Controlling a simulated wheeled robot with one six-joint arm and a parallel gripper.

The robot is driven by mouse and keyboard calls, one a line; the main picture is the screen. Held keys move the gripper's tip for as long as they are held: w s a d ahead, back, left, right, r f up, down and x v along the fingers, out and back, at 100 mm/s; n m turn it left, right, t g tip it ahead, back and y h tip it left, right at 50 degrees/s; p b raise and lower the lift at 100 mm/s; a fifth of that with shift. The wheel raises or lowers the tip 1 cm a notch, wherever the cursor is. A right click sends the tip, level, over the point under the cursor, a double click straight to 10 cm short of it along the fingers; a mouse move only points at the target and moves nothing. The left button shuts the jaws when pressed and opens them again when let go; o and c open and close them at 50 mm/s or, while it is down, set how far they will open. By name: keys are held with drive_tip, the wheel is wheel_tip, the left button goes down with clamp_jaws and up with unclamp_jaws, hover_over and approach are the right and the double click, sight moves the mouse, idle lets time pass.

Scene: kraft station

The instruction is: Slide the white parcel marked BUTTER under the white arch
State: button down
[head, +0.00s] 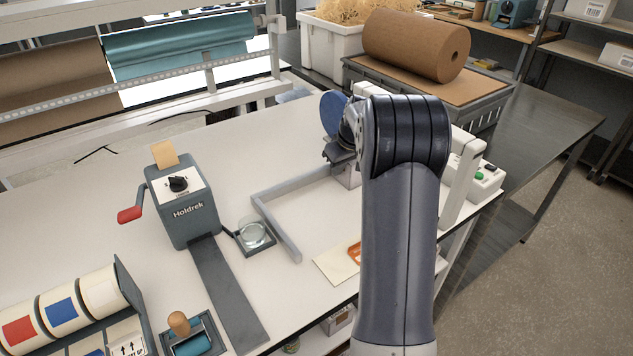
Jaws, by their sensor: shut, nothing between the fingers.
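I cannot make out the word BUTTER on anything. A pale block (346,176), partly hidden by my arm, shows just below my gripper (341,156); I cannot tell whether it is the parcel or whether they touch. My gripper is shut with nothing held, and its fingertips are mostly hidden. The white arch (459,188) stands at the right end of the bench. Its right leg shows, and my forearm covers much of the rest.
A grey L-shaped rail (277,228) lies left of my arm. A cream sheet with an orange item (335,264) lies near the bench's front edge. The Holdrek dispenser (183,206) stands left, beside a small glass dish (254,234). A control box (482,180) adjoins the arch.

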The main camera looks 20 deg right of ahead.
drive_tip(key=shift+w+d, duration=0.25)
drive_tip(key=shift+d, duration=0.85)
drive_tip(key=shift+d+p, duration=0.1)
drive_tip(key=shift+p, duration=0.2)
drive_tip(key=shift+w+d, duration=0.15)
drive_tip(key=shift+d, duration=0.4)
drive_tip(key=shift+s+a, duration=0.2)
drive_tip(key=shift+a, duration=0.85)
wheel_tip(320, 180, up, 10)
drive_tip(key=a+p, duration=0.2)
drive_tip(key=p, duration=0.4)
drive_tip(key=shift+s, duration=0.2)
drive_tip(key=shift+f, duration=0.1)
drive_tip(key=f+b, duration=0.2)
drive_tip(key=f, duration=0.1)
drive_tip(key=d+f+b, duration=0.1)
drive_tip(key=f+b, duration=0.1)
drive_tip(key=f, duration=0.1)
drive_tip(key=d+f+b, duration=0.1)
drive_tip(key=f+b, duration=0.1)
drive_tip(key=f, duration=0.2)
drive_tip(key=shift+w, duration=0.2)
